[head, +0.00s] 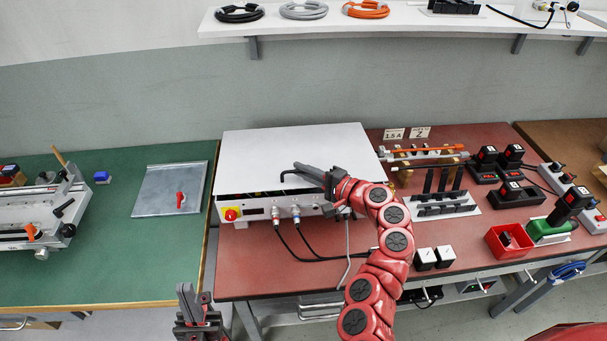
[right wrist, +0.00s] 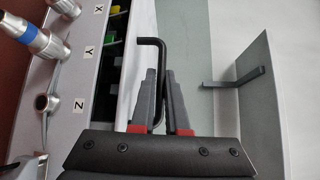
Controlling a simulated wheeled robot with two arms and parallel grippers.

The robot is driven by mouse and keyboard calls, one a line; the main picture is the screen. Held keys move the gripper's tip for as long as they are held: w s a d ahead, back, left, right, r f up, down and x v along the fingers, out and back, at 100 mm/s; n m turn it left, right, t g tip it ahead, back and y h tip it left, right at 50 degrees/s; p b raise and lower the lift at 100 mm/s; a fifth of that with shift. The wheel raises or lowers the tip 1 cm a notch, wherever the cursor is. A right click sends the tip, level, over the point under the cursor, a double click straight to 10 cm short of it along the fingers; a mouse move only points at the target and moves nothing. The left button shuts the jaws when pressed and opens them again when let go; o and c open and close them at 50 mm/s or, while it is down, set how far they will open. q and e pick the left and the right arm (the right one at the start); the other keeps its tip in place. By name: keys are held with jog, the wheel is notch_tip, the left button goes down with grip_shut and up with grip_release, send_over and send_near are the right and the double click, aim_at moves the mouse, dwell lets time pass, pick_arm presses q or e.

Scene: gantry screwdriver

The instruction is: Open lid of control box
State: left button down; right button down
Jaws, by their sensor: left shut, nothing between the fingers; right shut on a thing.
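The control box (head: 262,212) stands on the red-brown table, with a white lid (head: 290,148) on top. A dark gap shows between the lid's front edge and the front panel; in the right wrist view green and yellow parts show inside the open slot (right wrist: 115,45). My right gripper (head: 320,176) is at the box's front edge, shut on a black bent rod (right wrist: 160,70), which also shows in the head view (head: 290,173). My left gripper (head: 196,312) is shut and empty, low in front of the tables.
A red rotary switch (head: 231,214) and cable plugs (head: 296,211) sit on the box's front. A black tool rack (head: 440,200) and a red bin (head: 508,241) stand to the right. The green table (head: 110,255) on the left has free room. A wall shelf (head: 400,25) hangs above.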

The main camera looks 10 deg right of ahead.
jog(key=w+r+g+p, duration=0.1)
jog(key=w+r+p, duration=0.2)
jog(key=r, duration=0.3)
jog(key=w+r+m+p, duration=0.1)
jog(key=w+r+p, duration=0.2)
jog(key=r+p, duration=0.2)
jog(key=shift+w+r+m+g+h, duration=0.3)
jog(key=shift+w+r+g+h, duration=0.1)
jog(key=shift+r, duration=0.65)
